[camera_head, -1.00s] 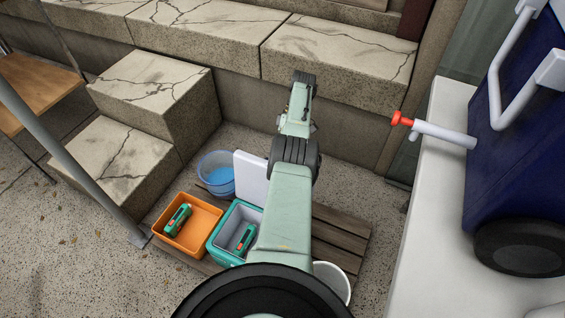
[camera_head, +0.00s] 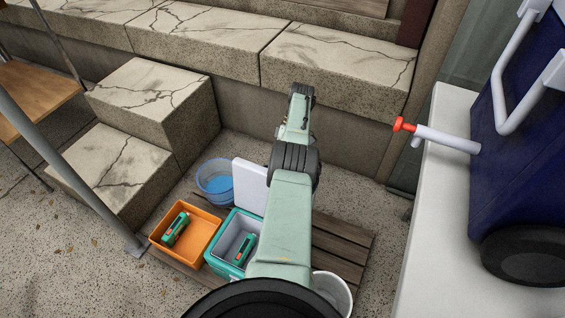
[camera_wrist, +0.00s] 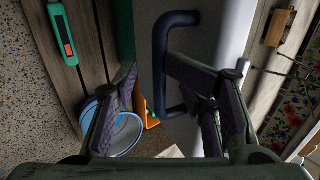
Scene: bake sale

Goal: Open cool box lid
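The teal cool box (camera_head: 220,265) stands on wooden slats in the head view, left of my arm. Its white lid (camera_head: 249,187) stands upright at the back, and the box is open with a teal device (camera_head: 245,249) inside. In the wrist view a pale panel with a dark blue handle (camera_wrist: 160,60) fills the middle; it appears to be the lid. My gripper (camera_wrist: 165,88) has its fingers spread, with the handle showing between and beyond them. I cannot tell whether they touch it.
An orange tray (camera_head: 203,233) with another teal device sits left of the box. A blue bucket (camera_head: 215,180) stands behind, and a white bucket (camera_head: 334,287) right of my arm. Stone steps (camera_head: 150,95) border the back. A white table (camera_head: 425,235) with a blue cooler (camera_head: 500,180) is at right.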

